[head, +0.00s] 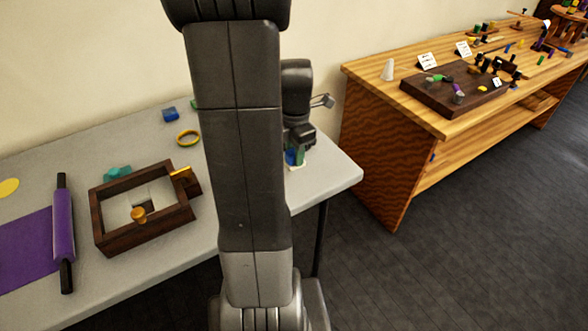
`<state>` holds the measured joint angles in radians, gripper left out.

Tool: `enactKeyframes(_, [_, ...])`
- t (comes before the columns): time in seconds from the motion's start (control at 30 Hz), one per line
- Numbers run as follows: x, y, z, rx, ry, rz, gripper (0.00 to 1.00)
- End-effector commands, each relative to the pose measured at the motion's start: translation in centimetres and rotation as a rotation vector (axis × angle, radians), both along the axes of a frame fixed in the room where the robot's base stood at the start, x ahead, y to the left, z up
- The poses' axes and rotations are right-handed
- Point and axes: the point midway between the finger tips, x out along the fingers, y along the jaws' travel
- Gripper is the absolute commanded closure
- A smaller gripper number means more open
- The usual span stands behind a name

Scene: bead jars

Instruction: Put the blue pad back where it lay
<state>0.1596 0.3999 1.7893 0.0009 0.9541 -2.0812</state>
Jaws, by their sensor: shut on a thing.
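My gripper (297,146) points down over the right end of the grey table. It is shut on a small blue-and-green thing (291,157), partly hidden by the fingers. I cannot tell whether this is the blue pad. A small pale patch shows right under it at the table top. A separate small blue block (169,114) lies at the back of the table, left of my arm. Its shape is too small to tell if it is a pad.
A yellow ring (188,137), a teal lump (117,173) and a brown wooden frame (100,223) with golden knobs lie on the grey table (190,248). A purple roller (63,225) lies on a purple mat (25,252). A wooden bench (375,100) stands right, across a floor gap.

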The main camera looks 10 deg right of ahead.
Motion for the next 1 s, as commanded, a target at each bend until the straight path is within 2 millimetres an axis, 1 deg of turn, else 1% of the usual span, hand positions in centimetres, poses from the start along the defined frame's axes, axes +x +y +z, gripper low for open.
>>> enactKeyframes(0.03, [0.0,0.0,-0.9,0.0,0.003,0.0,1.0])
enactKeyframes(0.17, [0.0,0.0,-2.0,0.0,0.001,-0.001,1.0])
enactKeyframes(0.4, [0.0,0.0,-5.2,0.0,0.002,-0.001,1.0])
enactKeyframes(0.5, [0.0,0.0,-5.6,0.0,0.0,-0.002,1.0])
enactKeyframes(0.7, [0.0,0.0,-5.6,0.0,-0.001,-0.002,1.0])
enactKeyframes(0.83, [0.0,0.0,-6.0,0.0,-0.001,-0.002,1.0])
enactKeyframes(0.87, [0.0,0.0,-6.0,0.0,-0.001,-0.002,0.72])
enactKeyframes(0.9, [0.0,0.0,-5.9,-0.001,-0.001,-0.002,0.64])
enactKeyframes(0.97, [0.0,0.0,-5.9,0.0,-0.001,-0.002,0.52])
enactKeyframes(1.0, [0.0,0.0,-5.9,0.0,-0.001,-0.002,0.52])
